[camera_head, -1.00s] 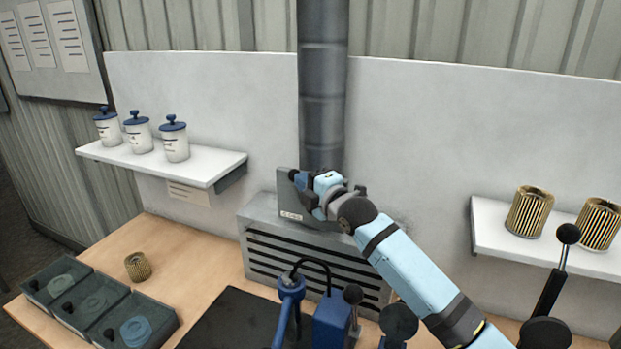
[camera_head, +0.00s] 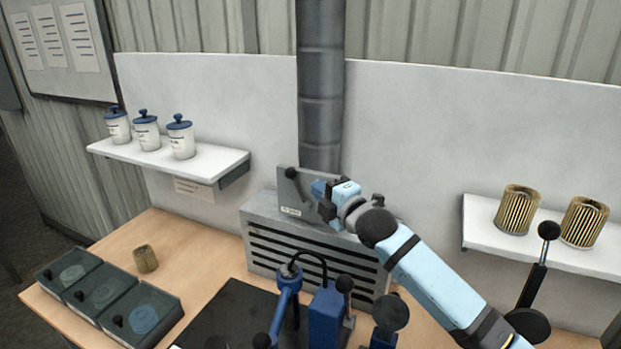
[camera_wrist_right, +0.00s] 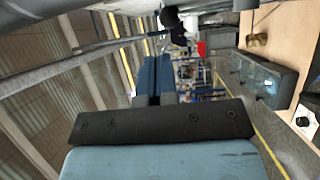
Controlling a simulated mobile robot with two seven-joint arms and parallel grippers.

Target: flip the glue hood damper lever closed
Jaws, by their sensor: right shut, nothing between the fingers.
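The glue hood (camera_head: 262,235) is a grey slatted box at the foot of a dark duct, with a grey labelled plate (camera_head: 287,196) on top. The damper lever has a black ball knob (camera_head: 290,172) at the plate's upper left; its dark arm slants down to the right, partly behind my gripper. My right gripper (camera_head: 316,188) is shut and empty, just right of the knob and apart from it. In the right wrist view its blue fingers (camera_wrist_right: 153,78) are together, with a black ball (camera_wrist_right: 170,17) beyond their tips. My left gripper is not in view.
Lidded jars (camera_head: 148,132) stand on the left shelf, and striped filter cartridges (camera_head: 518,209) on the right one. Dark trays (camera_head: 125,312) and a small cartridge (camera_head: 145,259) are on the bench. A blue fixture (camera_head: 325,312) stands before the hood.

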